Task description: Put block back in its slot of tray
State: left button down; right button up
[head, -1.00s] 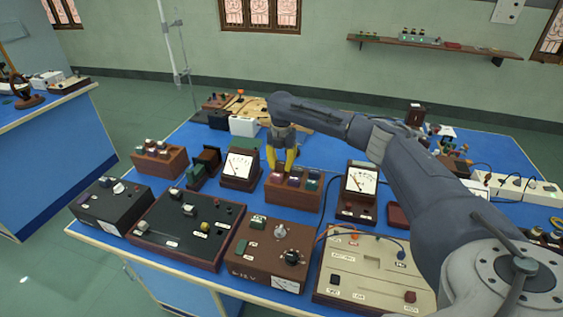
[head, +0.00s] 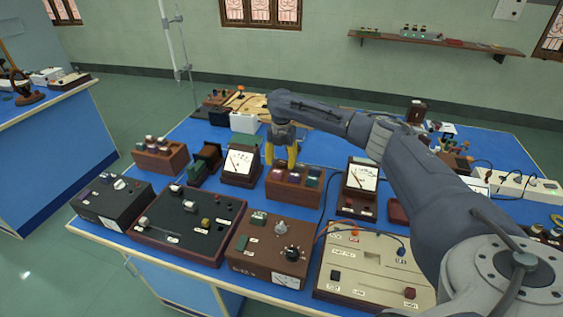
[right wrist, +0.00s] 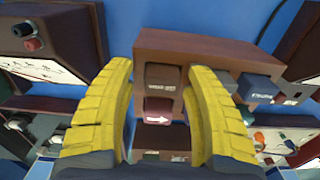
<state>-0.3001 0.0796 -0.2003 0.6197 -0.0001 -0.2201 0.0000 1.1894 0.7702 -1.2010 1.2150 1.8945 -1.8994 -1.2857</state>
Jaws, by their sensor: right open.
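A brown wooden tray (head: 292,197) with several small blocks in its slots stands in the middle of the blue bench. My right gripper (head: 283,162) is just above the tray's left part, with its yellow fingers pointing down. In the right wrist view, the fingers are open (right wrist: 161,72) and spread on either side of a dark reddish-brown labelled block (right wrist: 163,78). The block is at the brown tray (right wrist: 205,45); whether it is fully seated I cannot tell. A blue-grey block (right wrist: 260,88) is further right. My left gripper is out of view.
A second wooden block tray (head: 158,160) stands to the left. Meters (head: 240,165) and (head: 360,188) flank the middle tray closely. Brown and black instrument boxes (head: 268,247) line the front. Wires run at the right.

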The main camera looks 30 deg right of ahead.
jog(key=shift+s+d+f, duration=0.1)
jog(key=shift+d+f, duration=0.05)
jog(key=shift+r, duration=0.55)
notch_tip(320, 180, up, 11)
jog(key=shift+r, duration=0.1)
dwell(0.4)
